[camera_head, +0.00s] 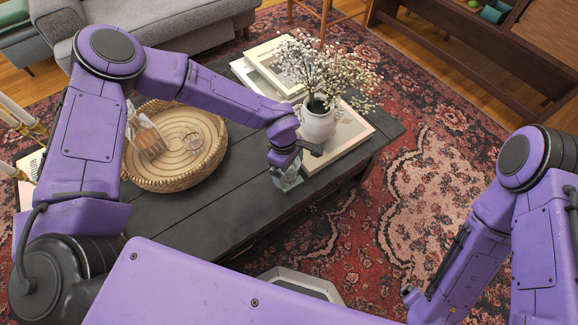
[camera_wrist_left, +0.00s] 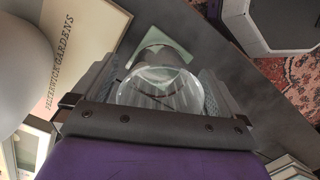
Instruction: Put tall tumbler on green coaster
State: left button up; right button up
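The tall tumbler (camera_wrist_left: 160,92) is clear glass and sits between the fingers of my left gripper (camera_wrist_left: 158,88) in the left wrist view. Both fingers appear to press on its sides. In the head view the tumbler (camera_head: 288,180) shows below my left gripper (camera_head: 286,163), near the dark table's front edge. The green coaster (camera_wrist_left: 178,42) shows behind and under the glass in the left wrist view. The glass hides part of it, and I cannot tell whether the glass touches it. My right arm is at the right; its gripper is out of view.
The dark coffee table (camera_head: 240,205) carries a round woven tray (camera_head: 170,182) with glassware on the left. A white flower vase (camera_head: 318,122) and books (camera_head: 352,140) stand close to my left gripper. A grey sofa (camera_head: 160,20) is behind.

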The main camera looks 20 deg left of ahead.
pick_arm(q)
notch_tip(320, 180, up, 12)
jog(key=a+p, duration=0.1)
jog(key=p, duration=0.1)
jog(key=shift+w+a+r, duration=0.15)
jog(key=shift+a, duration=0.05)
